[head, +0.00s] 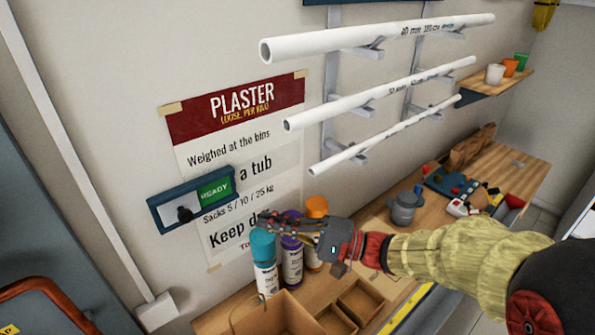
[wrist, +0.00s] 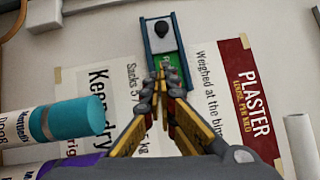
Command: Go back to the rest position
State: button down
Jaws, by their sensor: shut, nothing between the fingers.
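My gripper (head: 268,223) reaches in from the right in the head view, above the bench and close to the spray cans. In the wrist view its fingertips (wrist: 160,76) meet, with nothing between them. They overlap the green READY part of a small blue-framed sign (head: 158,214) on the wall. The sign, with a dark knob or droplet shape on its pale part, also shows in the wrist view (wrist: 147,36). I cannot tell whether the fingertips touch it.
A teal-capped can (head: 264,280), a purple-capped can (head: 292,268) and an orange-capped can (head: 316,207) stand beneath my gripper. An open cardboard box (head: 262,310) sits in front. White pipes (head: 375,92) stick out on wall racks above. A grey pot (head: 404,210) stands farther right.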

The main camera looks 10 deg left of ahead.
jog(key=s+d+f+n+g+h, duration=0.1)
jog(key=s+d+f+n+h, duration=0.3)
jog(key=s+d+h, duration=0.8)
jog(key=s+d+f+m+t+h, duration=0.1)
jog(key=s+d+t+h, duration=0.1)
jog(key=d, duration=0.9)
jog(key=s+d+m+t+h, duration=0.1)
jog(key=d+t+h, duration=0.3)
jog(key=d, duration=0.8)
jog(key=shift+s+f+h+b, duration=0.35)
jog(key=shift+s+h+b, duration=0.05)
jog(key=shift+s+h, duration=0.2)
